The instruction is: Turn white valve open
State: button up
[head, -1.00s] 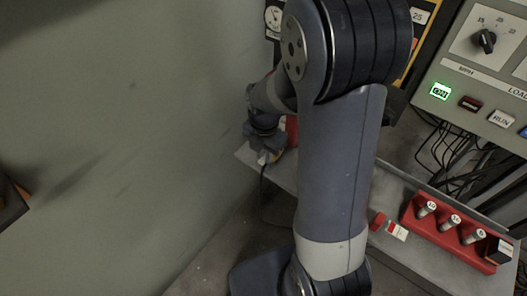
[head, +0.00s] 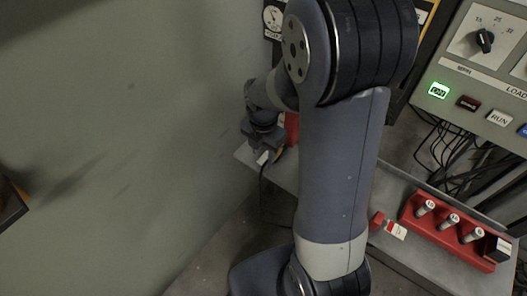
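My gripper (head: 264,150) is at the far end of my arm, left of the middle of the head view. It is small and dark, and points down near the left end of a grey ledge beside the wall. A small pale piece (head: 263,158) shows at its tip; I cannot tell whether it is part of the gripper or of something it touches. No white valve can be made out for certain. My arm covers much of the area around the gripper, and I cannot see whether the fingers are open or shut.
A red object (head: 291,127) stands just behind the gripper, partly hidden by my arm. A plain grey wall (head: 120,130) fills the left.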

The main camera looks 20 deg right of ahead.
aim_at(264, 158)
notch_tip(264, 158, up, 10)
jog(key=p, duration=0.1)
jog(key=shift+f, duration=0.15)
jog(key=shift+f, duration=0.1)
notch_tip(264, 158, down, 11)
jog(key=shift+r+b, duration=0.1)
jog(key=shift+b, duration=0.55)
jog(key=shift+r, duration=0.1)
jog(key=shift+w, duration=0.1)
